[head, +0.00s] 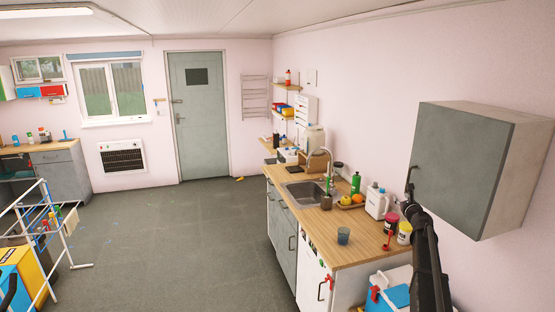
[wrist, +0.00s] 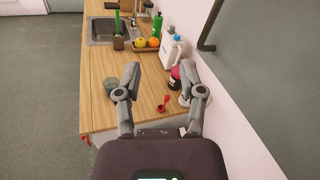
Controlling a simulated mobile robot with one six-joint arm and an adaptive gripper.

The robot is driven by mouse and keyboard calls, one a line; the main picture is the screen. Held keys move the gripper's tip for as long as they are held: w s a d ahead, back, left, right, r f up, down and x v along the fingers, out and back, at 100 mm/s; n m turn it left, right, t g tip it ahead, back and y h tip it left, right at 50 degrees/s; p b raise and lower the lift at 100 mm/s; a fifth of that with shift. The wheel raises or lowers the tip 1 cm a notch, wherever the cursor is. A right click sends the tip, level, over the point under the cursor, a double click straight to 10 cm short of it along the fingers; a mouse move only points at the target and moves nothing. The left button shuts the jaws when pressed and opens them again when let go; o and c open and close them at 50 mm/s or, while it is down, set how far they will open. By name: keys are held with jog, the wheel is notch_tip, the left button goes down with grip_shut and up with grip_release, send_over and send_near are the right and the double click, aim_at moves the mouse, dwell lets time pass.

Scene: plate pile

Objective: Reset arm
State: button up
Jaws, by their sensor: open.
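My gripper (wrist: 160,84) is open and empty in the wrist view, its two grey fingers spread apart above the near end of the wooden counter (wrist: 98,65). In the head view my dark arm (head: 427,255) stands upright at the right, in front of the counter's near end. Its top end is close to the grey wall cabinet (head: 455,150). Whether the arm touches the cabinet cannot be told. No plate pile shows in either view.
A blue cool box (head: 397,296) stands at the near end. A white drying rack (head: 42,235) is at left. The middle floor is clear.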

jog(key=s+a+f+n+g+y+b, duration=0.25)
jog(key=s+a+f+n, duration=0.3)
jog(key=a, duration=0.35)
jog(key=s+a+f+n+g+y+b, duration=0.25)
jog(key=s+a+f+n, duration=0.35)
jog(key=a, duration=0.4)
jog(key=s+a+f+n+g+y+b, duration=0.2)
jog(key=s+a+f+n+g, duration=0.15)
jog(key=a+f+n, duration=0.4)
jog(key=s+a+f+n+g+h+b, duration=0.2)
jog(key=s+f+n+g, duration=0.1)
jog(key=s, duration=0.6)
jog(key=s+a+f+n+g+h+b, duration=0.2)
jog(key=s+f+n, duration=0.4)
jog(key=s, duration=0.4)
jog(key=s+a+f+n+g+h+b, duration=0.1)
jog(key=s+a+f+n+g+b, duration=0.2)
jog(key=s+n, duration=0.3)
jog(key=s+a+f+g, duration=0.1)
jog(key=s, duration=0.3)
jog(key=shift+s+a+f+h, duration=0.2)
jog(key=shift+f+h, duration=0.15)
jog(key=shift+h, duration=0.05)
